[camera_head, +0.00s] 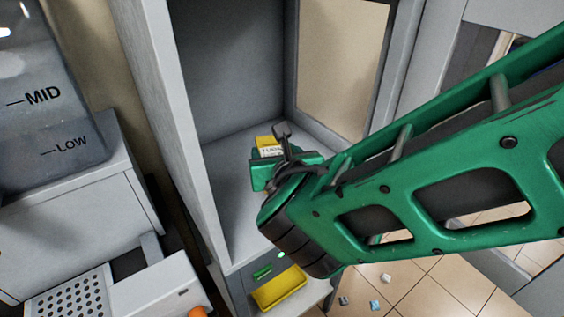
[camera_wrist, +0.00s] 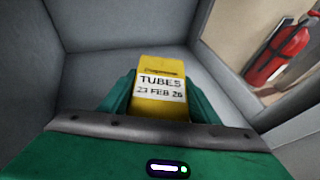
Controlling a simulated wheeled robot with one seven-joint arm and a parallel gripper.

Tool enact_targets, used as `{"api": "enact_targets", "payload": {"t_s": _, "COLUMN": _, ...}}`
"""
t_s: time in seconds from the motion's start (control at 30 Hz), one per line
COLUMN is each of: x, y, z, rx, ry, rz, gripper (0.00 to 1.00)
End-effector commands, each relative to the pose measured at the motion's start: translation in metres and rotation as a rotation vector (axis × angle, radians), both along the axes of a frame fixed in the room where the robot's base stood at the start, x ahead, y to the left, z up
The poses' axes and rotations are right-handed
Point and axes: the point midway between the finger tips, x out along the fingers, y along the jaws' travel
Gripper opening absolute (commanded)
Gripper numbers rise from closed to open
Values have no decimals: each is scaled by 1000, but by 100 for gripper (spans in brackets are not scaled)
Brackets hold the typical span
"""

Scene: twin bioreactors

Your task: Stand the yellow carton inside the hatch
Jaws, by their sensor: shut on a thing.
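The yellow carton (camera_wrist: 158,108) has a white label reading "TUBES" and a date, and it sits between the green jaws of my gripper (camera_wrist: 158,110) in the wrist view. In the head view the carton (camera_head: 266,141) shows just past my gripper (camera_head: 284,168), which is shut on it. The hatch (camera_head: 228,142) is a grey, open-fronted box with a window at its back right. My gripper and the carton are within its opening, over its floor. I cannot tell whether the carton's base touches the floor, as my gripper hides it.
Hatch walls stand close on both sides. A yellow tray (camera_head: 279,289) and a green button (camera_head: 262,272) sit below the hatch. A vessel marked MID and LOW (camera_head: 45,110) stands at left. A red fire extinguisher (camera_wrist: 278,55) shows beyond the window in the wrist view.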

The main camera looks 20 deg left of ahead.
Motion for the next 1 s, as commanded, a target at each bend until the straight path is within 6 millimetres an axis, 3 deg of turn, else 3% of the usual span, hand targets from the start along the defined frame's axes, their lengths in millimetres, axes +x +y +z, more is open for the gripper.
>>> {"api": "enact_targets", "payload": {"t_s": 0.3, "x": 0, "y": -1, "z": -36, "rx": -2, "ry": 0, "rz": 0, "gripper": 30}}
{"api": "enact_targets", "payload": {"t_s": 0.73, "x": 1, "y": -2, "z": -40, "rx": -1, "ry": 0, "rz": -3, "gripper": 30}}
{"api": "enact_targets", "payload": {"t_s": 0.77, "x": 1, "y": -2, "z": -40, "rx": -1, "ry": 1, "rz": -3, "gripper": 61}}
{"api": "enact_targets", "payload": {"t_s": 0.8, "x": 1, "y": -2, "z": -40, "rx": -1, "ry": 1, "rz": -3, "gripper": 70}}
{"api": "enact_targets", "payload": {"t_s": 0.83, "x": 1, "y": -2, "z": -40, "rx": -1, "ry": 1, "rz": -3, "gripper": 75}}
{"api": "enact_targets", "payload": {"t_s": 1.0, "x": 1, "y": -2, "z": -40, "rx": 0, "ry": 0, "rz": -3, "gripper": 75}}
